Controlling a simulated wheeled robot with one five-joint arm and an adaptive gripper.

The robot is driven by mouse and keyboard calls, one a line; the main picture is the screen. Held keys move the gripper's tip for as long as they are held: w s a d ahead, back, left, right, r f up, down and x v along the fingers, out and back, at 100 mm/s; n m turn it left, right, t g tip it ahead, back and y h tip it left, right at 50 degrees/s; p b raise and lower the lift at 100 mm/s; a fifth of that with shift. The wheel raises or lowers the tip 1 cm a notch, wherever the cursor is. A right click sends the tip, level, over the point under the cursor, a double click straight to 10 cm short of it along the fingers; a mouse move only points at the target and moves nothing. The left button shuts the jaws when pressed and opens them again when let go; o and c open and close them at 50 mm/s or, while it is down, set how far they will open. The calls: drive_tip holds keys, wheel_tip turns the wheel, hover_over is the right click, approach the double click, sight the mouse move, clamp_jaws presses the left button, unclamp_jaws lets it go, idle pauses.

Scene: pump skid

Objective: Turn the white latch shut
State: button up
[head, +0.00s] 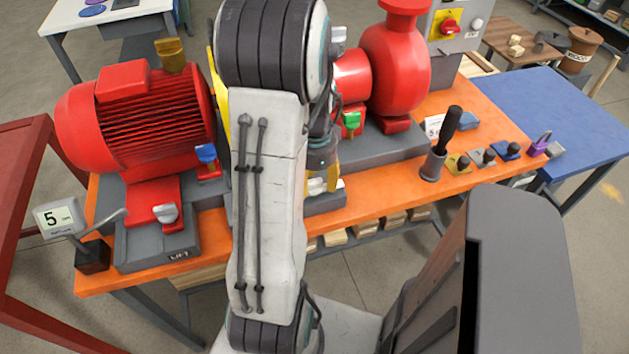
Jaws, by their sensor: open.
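My gripper (325,176) points down just right of my arm's pale link, low over the front of the skid. It is open; its fingers are small and partly hidden in this view. A small white piece (315,186) shows at the fingers, above a grey block (328,203). It may be the white latch, but my arm and gripper cover much of it, so its angle and any contact cannot be told. A further pale piece (338,35) shows behind my arm.
A red motor (140,120) stands left and a red pump (395,65) right on the orange bench (250,255). A blue latch (206,153) and a green latch (351,121) flank my arm. A black-handled tool in a cup (440,150) and several small knobs stand right.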

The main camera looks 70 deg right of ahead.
clamp_jaws()
idle(0.5)
